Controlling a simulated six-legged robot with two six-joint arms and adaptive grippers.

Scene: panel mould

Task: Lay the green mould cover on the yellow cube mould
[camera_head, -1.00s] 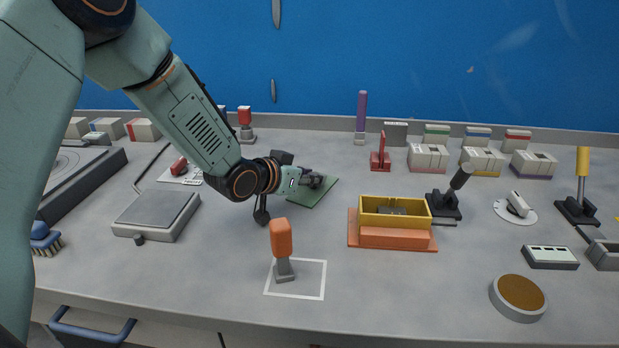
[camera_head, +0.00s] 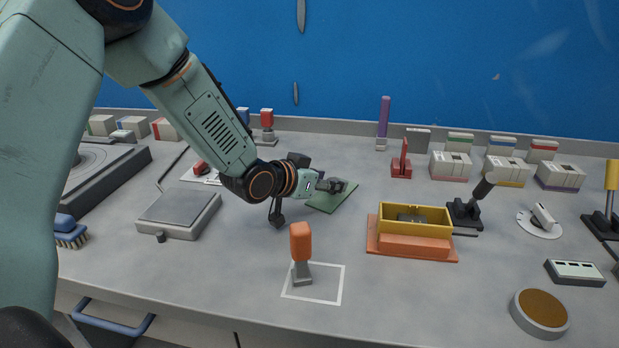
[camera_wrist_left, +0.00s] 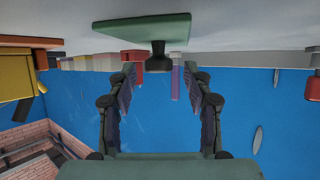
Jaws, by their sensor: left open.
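The green mould cover (camera_head: 345,200) lies flat on the bench, left of the yellow cube mould. In the left wrist view, which is upside down, it is a green plate (camera_wrist_left: 140,27) with a dark knob (camera_wrist_left: 158,58). My left gripper (camera_head: 335,185) is low over the cover, with its fingers spread. In the wrist view the open fingers (camera_wrist_left: 159,72) stand either side of the knob's line; I cannot tell whether they touch it. The yellow cube mould (camera_head: 385,223) is an open box on an orange base (camera_head: 412,246). My right gripper is not in view.
An orange-handled tool (camera_head: 301,245) stands in a white outlined square in front. A black-handled tool (camera_head: 467,213) is close right of the mould. A grey scale-like box (camera_head: 178,212) lies left. Small boxes line the back. Bare bench lies between cover and mould.

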